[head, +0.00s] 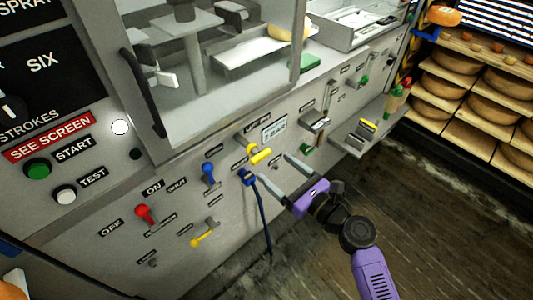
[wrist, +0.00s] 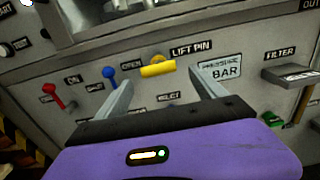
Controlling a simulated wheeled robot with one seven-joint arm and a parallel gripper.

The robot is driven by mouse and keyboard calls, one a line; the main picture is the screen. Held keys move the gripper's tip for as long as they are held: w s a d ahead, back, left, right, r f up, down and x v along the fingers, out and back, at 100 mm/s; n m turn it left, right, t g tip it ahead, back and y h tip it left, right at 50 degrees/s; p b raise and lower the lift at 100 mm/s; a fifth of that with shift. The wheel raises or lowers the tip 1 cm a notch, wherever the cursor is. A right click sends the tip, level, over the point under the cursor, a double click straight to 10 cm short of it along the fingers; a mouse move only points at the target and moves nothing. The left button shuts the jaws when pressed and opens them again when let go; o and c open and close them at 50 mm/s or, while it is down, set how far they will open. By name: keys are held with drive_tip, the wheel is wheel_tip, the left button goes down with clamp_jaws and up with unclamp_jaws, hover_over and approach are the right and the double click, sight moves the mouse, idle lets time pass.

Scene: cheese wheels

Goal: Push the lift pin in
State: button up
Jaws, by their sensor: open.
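The lift pin is a yellow handle (wrist: 158,70) under the "LIFT PIN" label (wrist: 191,48) on the grey machine panel. In the head view the yellow lift pin (head: 261,156) sticks out from the panel, just left of and above my fingertips. My gripper (wrist: 160,92) is open and empty, its two grey fingers pointing at the panel. In the wrist view the pin lies between the fingers' lines, beyond the tips and a little above them. In the head view my purple gripper (head: 268,168) is in front of the panel; I cannot tell the exact gap to it.
A blue lever (head: 208,173) and a red lever (head: 145,213) stand left of the pin. A blue plug with a hanging cable (head: 262,215) is close to my left finger. A pressure display (head: 274,127) and a filter handle (head: 316,123) are right. Shelves of cheese wheels (head: 490,105) stand further right.

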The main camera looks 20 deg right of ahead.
sight(260, 156)
drive_tip(key=x, duration=0.7)
drive_tip(key=shift+a, duration=0.1)
clamp_jaws()
